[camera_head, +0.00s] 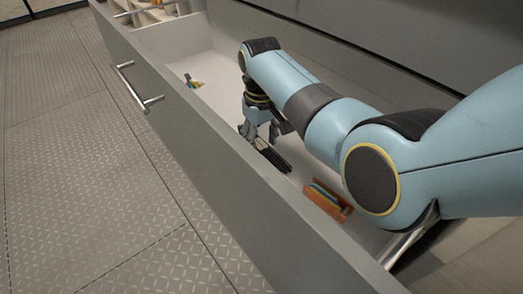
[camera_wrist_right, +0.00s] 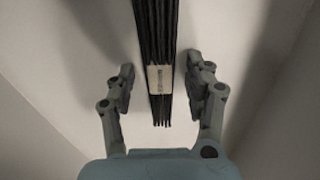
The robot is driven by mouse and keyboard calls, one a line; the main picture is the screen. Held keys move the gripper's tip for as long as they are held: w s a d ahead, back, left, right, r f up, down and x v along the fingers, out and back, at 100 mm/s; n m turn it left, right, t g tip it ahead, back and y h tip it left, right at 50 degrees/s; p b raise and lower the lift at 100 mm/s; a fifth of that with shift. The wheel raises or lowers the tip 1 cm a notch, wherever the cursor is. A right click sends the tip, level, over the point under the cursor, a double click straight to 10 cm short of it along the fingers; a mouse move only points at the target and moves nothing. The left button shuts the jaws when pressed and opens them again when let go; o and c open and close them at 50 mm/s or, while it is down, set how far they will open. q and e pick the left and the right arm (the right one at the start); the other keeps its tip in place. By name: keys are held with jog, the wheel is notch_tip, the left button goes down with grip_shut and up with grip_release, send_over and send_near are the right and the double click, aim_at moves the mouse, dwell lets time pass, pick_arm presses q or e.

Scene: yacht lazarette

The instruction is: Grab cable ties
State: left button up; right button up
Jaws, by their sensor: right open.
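The cable ties (camera_wrist_right: 155,35) are a black bundle with a pale paper band around it, lying in the drawer. In the right wrist view the bundle runs from the top edge down between my right gripper's fingers (camera_wrist_right: 160,88). The fingers are open, one on each side of the band, with a gap to the bundle on both sides. In the head view my right gripper (camera_head: 259,135) is inside the drawer over the bundle (camera_head: 272,156), whose far part is hidden by the gripper. My left gripper is not in view.
The open grey drawer (camera_head: 190,118) has a front wall with a metal handle. An orange holder with colourful items (camera_head: 327,198) lies nearer in the drawer. Small colourful items (camera_head: 194,83) lie farther back, before a wooden divided section (camera_head: 150,14).

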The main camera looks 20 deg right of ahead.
jog(key=shift+f, duration=0.1)
grip_shut()
dwell(0.3)
